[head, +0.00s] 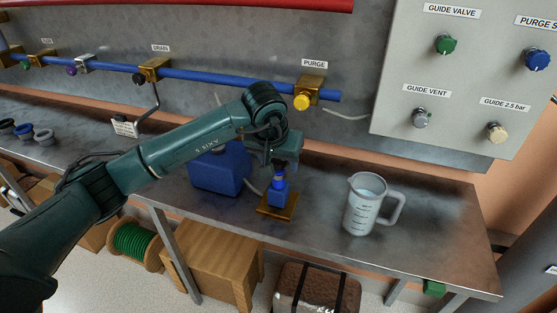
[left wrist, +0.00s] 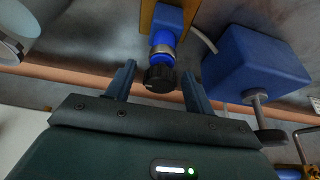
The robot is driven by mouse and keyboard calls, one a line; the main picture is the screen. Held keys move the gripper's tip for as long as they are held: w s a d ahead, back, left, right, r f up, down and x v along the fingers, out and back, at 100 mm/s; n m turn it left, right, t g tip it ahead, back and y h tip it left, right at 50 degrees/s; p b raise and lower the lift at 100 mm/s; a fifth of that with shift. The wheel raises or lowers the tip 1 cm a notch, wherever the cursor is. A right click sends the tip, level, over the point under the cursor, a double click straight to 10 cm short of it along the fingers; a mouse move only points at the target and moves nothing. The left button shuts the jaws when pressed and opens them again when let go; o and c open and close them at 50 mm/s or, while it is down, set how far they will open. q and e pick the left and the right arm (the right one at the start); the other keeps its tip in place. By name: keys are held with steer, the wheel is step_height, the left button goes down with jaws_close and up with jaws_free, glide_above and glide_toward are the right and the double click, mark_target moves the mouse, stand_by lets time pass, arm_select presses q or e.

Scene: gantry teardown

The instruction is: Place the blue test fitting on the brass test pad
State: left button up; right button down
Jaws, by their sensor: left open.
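The blue test fitting (head: 279,190) stands upright on the brass test pad (head: 265,209) on the bench. In the left wrist view the fitting (left wrist: 163,45) shows a blue body, a pale metallic band and a black ribbed cap, with the brass pad (left wrist: 147,16) beneath its base. My left gripper (head: 278,168) is just above the fitting. In the left wrist view my left gripper (left wrist: 158,70) is open, with the black cap between its two spread fingers in the picture. Touch between fingers and cap cannot be made out. My right gripper is not in view.
A blue canister (head: 220,170) with a pale hose stands left of the pad. A clear measuring jug (head: 362,207) stands to the right. Above are a blue pipe (head: 215,81) with valves and a control panel (head: 455,75). The bench between pad and jug is clear.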

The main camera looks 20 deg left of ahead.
arm_select(q)
steer(key=shift+s+r, duration=0.1)
steer(key=shift+r, duration=0.45)
steer(key=v, duration=1.1)
